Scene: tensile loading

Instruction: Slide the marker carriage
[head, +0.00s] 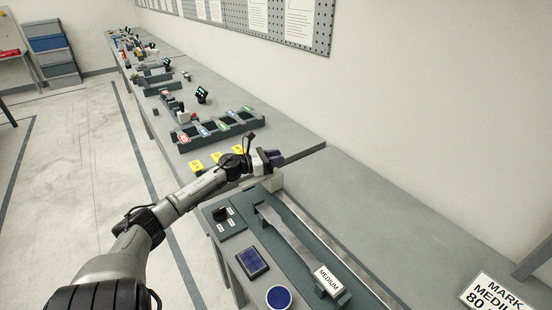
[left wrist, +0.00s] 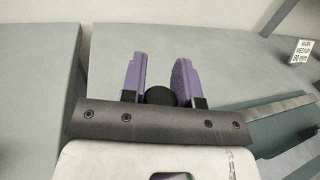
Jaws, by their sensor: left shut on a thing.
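My left gripper (head: 274,158) is at the far end of a long dark green fixture (head: 300,258) on the bench. In the left wrist view its two purple fingers (left wrist: 160,78) stand on either side of a round black knob (left wrist: 160,96), and the gripper is shut on it. The knob's lower part is hidden by the gripper. A pale block (head: 270,183) sits just under the gripper; I cannot tell whether it is the marker carriage. A grey metal strip (head: 288,232) runs along the fixture to a white block labelled MEDIUM (head: 328,280). My right gripper is not in view.
A sign reading MARK MEDIUM 80 mm (head: 492,296) stands at the lower right. A blue square pad (head: 253,262), a blue round pad (head: 279,298) and a small dark box (head: 222,213) lie left of the fixture. A compartment tray (head: 216,135) stands beyond.

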